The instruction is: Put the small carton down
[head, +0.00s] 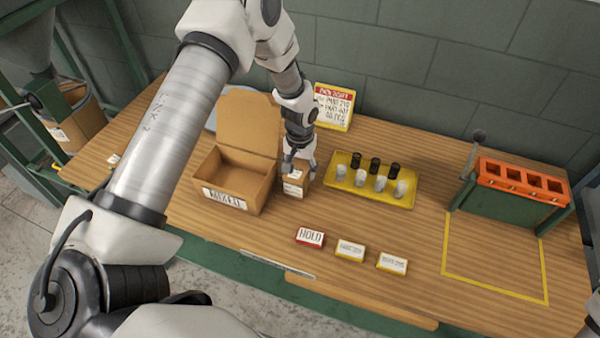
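The gripper partly covers the carton. The carton is upright and low over the wooden table (370,290); I cannot tell whether its base touches.
The open MIXED box (226,200) stands close on the left. A yellow tray (360,202) of black and pale cylinders lies on the right. HOLD (310,237) and two yellow blocks (350,250) line the front. An orange-topped rack (520,180) stands far right, behind an empty yellow outline (495,292).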

